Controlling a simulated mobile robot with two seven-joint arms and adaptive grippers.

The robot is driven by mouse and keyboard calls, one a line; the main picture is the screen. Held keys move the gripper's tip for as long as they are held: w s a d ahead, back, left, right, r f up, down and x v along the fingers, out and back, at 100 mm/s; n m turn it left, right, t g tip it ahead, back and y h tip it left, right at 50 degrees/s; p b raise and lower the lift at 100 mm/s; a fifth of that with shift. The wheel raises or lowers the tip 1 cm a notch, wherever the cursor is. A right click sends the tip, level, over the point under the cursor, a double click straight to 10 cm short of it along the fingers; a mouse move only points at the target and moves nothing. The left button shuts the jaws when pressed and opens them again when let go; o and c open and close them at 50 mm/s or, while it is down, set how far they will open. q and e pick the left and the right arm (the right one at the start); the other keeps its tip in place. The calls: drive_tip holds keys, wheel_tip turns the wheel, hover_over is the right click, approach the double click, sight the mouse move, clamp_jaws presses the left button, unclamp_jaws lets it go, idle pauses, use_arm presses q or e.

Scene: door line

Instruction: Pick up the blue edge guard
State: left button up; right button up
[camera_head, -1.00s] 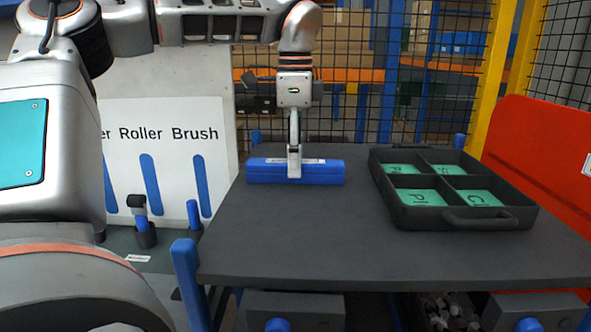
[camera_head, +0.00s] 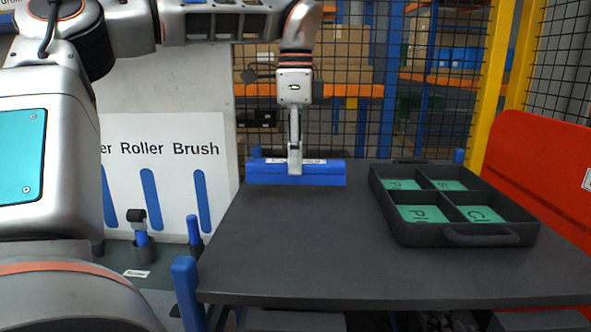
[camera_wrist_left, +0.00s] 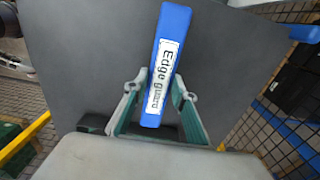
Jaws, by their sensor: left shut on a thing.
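The blue edge guard (camera_head: 325,173) is a long blue bar with a white label on top. It is at the back left of the dark table (camera_head: 330,260) in the head view, and its top overlaps the table's back edge. My left gripper (camera_head: 295,168) points down and is shut on its middle. In the left wrist view, the edge guard (camera_wrist_left: 172,35) reads "Edge guard" and lies between the two fingers of the gripper (camera_wrist_left: 158,92). The guard appears slightly raised off the table; the gap beneath is hard to see. My right gripper is not in view.
A black tray (camera_head: 470,238) with several green-bottomed compartments stands on the right of the table. A red panel (camera_head: 540,165) and a yellow post (camera_head: 490,80) border the right side. A white sign board (camera_head: 165,135) stands left. The table's front and middle are clear.

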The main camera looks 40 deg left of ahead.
use_arm(q)
wheel_tip(320, 180, up, 8)
drive_tip(key=shift+f+p, duration=0.2)
drive_tip(key=shift+p, duration=0.4)
wheel_tip(320, 180, up, 9)
drive_tip(key=p, duration=0.4)
drive_tip(key=shift+p, duration=0.4)
drive_tip(key=o, duration=0.6)
clamp_jaws()
